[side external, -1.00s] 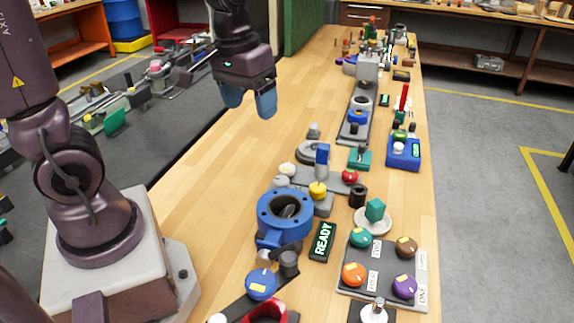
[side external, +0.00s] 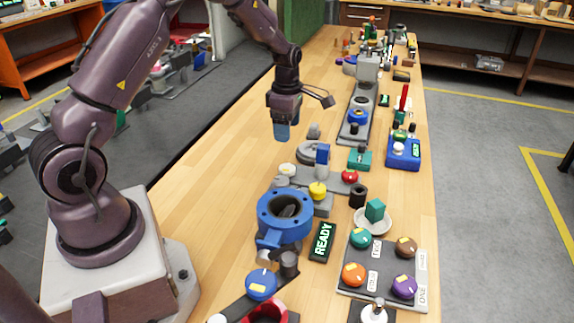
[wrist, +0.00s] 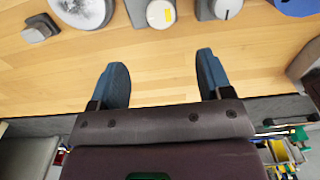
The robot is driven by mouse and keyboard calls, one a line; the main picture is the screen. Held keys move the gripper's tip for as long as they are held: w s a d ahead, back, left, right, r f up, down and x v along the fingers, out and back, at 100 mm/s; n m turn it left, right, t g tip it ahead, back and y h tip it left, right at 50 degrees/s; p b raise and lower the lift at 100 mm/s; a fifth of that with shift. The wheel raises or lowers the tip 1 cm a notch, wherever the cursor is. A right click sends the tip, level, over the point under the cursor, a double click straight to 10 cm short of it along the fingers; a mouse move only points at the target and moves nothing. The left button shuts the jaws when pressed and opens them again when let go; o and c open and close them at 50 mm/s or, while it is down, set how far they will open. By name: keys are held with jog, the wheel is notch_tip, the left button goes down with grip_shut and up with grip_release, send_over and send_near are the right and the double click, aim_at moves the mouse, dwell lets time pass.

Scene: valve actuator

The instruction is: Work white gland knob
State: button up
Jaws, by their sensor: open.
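The white gland knob (side external: 287,169) is a small pale round knob on a grey mount in the side external view, just behind the blue valve flange. In the wrist view, a white knob (wrist: 160,13) with a yellow mark sits on a dark grey base at the top edge, partly cut off; it appears to be the same knob. My gripper (side external: 282,132) is above the bench, behind the knob and apart from it. In the wrist view my gripper (wrist: 161,68) has its two blue fingers spread, with only bare wood between them.
The blue valve flange (side external: 284,214) stands in front of the knob. A grey round part (wrist: 84,10) lies left of the knob in the wrist view. The wooden bench (side external: 215,165) is clear on the left.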

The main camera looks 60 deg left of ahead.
aim_at(287, 167)
notch_tip(287, 167, down, 12)
jog(key=shift+r, duration=0.1)
dwell(0.4)
jog(key=c, duration=0.9)
